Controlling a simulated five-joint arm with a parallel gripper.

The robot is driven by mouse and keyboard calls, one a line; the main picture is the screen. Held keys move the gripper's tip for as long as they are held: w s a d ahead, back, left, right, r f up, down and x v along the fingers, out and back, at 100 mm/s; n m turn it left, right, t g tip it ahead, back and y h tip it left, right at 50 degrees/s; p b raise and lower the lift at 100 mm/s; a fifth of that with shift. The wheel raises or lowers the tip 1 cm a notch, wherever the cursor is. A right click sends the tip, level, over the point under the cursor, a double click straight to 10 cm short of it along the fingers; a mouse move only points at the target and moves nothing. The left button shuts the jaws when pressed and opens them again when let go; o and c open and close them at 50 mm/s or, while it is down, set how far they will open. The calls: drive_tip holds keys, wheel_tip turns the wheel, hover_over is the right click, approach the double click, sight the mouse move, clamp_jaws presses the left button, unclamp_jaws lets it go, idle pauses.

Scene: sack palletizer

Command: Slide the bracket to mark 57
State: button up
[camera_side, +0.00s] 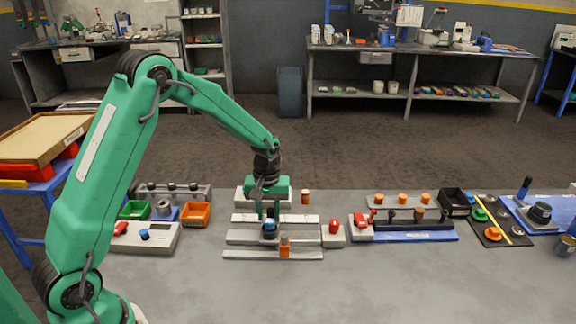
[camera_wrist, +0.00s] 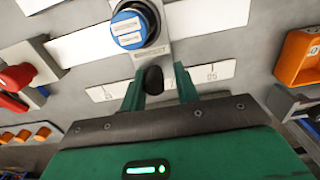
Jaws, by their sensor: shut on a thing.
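The bracket (camera_wrist: 152,48) is a grey plate with a round blue-topped piece and an upright black knob (camera_wrist: 153,79). In the side view its blue-topped piece (camera_side: 270,226) shows below my gripper (camera_side: 268,214), on the grey rails (camera_side: 242,237). My gripper also shows in the wrist view (camera_wrist: 159,88), with its green fingers shut on the black knob. A white scale strip (camera_wrist: 212,74) runs behind the fingers. Its digits near the right end look like 05; the other marks are partly hidden by the fingers, and I cannot read a 57.
A red-topped button box (camera_side: 333,233) stands right of the rails. An orange bin (camera_side: 196,214) and a grey switch box (camera_side: 146,236) stand left. The front table is clear.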

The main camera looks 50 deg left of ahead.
drive_tip(key=shift+w+d+f, duration=0.2)
drive_tip(key=shift+w+d, duration=0.45)
drive_tip(key=shift+w+d+f, duration=0.2)
drive_tip(key=shift+w+d, duration=0.4)
drive_tip(key=shift+d, duration=0.05)
drive_tip(key=o, duration=1.1)
drive_tip(key=shift+r, duration=0.25)
drive_tip(key=shift+w+d+r, duration=0.1)
drive_tip(key=shift+r, duration=1.85)
drive_tip(key=shift+r, duration=0.35)
drive_tip(key=shift+r, duration=1.65)
